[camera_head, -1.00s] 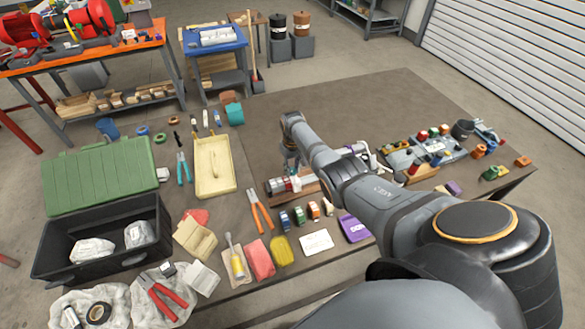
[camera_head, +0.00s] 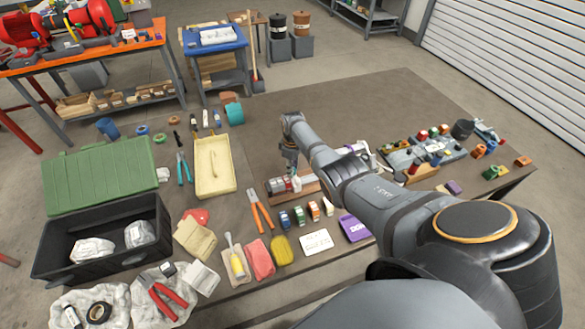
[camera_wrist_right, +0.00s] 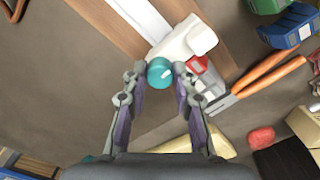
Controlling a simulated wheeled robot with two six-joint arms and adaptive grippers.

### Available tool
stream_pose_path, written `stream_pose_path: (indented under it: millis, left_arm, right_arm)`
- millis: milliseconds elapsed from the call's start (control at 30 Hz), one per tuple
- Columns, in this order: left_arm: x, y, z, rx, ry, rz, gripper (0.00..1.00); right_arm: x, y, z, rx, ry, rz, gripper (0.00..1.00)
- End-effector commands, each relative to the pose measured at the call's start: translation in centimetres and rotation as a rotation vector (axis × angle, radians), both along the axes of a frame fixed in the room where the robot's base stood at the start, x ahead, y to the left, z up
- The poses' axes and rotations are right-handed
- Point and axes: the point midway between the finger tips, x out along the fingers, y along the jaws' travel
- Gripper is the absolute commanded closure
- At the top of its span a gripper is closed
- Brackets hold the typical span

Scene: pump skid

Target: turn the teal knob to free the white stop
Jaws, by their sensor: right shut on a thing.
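The teal knob (camera_wrist_right: 160,73) is round with a pale mark, and sits between the fingertips of my right gripper (camera_wrist_right: 160,76) in the right wrist view. The gripper is shut on it. A white body (camera_wrist_right: 184,42) lies right behind the knob, with a red part (camera_wrist_right: 197,66) beside it; I cannot tell which white part is the stop. In the head view, my right gripper (camera_head: 291,162) points down at the small red, white and grey assembly (camera_head: 284,185) on a wooden board. The knob is hard to make out there. My left gripper is not in view.
Orange-handled pliers (camera_head: 260,206) lie close to the assembly. Several small coloured blocks (camera_head: 299,214) stand in front. A cream tray (camera_head: 213,190) is to the left, and a grey fixture (camera_head: 425,153) with coloured parts to the right. The table's back (camera_head: 340,100) is clear.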

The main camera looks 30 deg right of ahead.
Motion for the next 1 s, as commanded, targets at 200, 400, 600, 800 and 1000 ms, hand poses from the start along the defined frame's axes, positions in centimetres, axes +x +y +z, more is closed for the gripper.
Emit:
stream_pose_path:
  millis: [200,400,600,800,1000]
  left_arm:
    - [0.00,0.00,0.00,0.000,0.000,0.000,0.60]
    - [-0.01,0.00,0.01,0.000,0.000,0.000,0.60]
    - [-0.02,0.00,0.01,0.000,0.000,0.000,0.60]
    - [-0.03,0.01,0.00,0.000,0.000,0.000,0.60]
    - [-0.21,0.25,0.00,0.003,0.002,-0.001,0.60]
  right_arm:
    - [0.07,-0.03,0.08,-0.001,-0.003,0.018,1.00]
    - [0.07,-0.03,0.08,-0.001,-0.003,0.018,1.00]
    - [0.07,-0.03,0.07,-0.001,-0.002,0.017,0.61]
    - [0.04,-0.02,0.04,0.000,-0.001,0.016,0.49]
    - [0.03,-0.04,0.17,0.000,-0.001,0.016,0.49]
